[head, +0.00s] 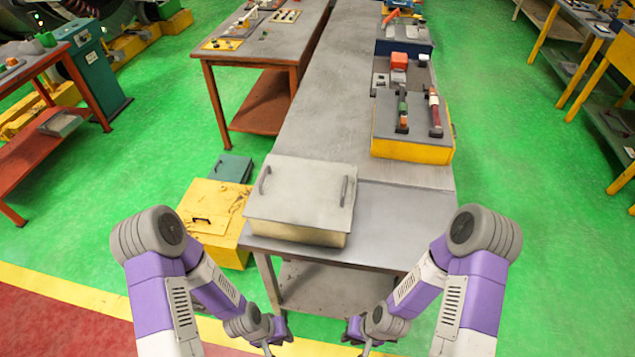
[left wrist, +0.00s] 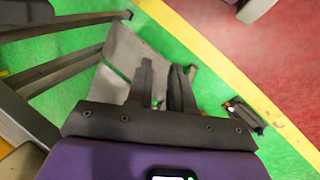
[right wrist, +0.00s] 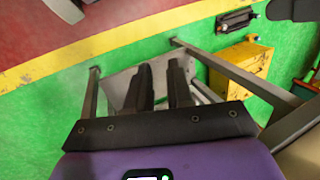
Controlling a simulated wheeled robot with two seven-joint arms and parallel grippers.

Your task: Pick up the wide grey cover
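The wide grey cover (head: 303,192) lies flat on a box with a yellowish side, at the near end of the long grey table. It has a dark handle at its left edge (head: 264,180) and another at its right edge (head: 344,190). My left gripper (head: 268,348) and my right gripper (head: 364,346) are both low in front of the table's near edge, apart from the cover. The left wrist view shows the left fingers (left wrist: 161,75) spread with nothing between them. The right wrist view shows the right fingers (right wrist: 160,75) likewise apart and empty.
The long grey table (head: 390,225) has bare room right of the cover. Further back stands a yellow-sided box (head: 412,148) with tools on top. A yellow box (head: 215,205) stands on the green floor left of the table. Another workbench (head: 270,45) is at the back left.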

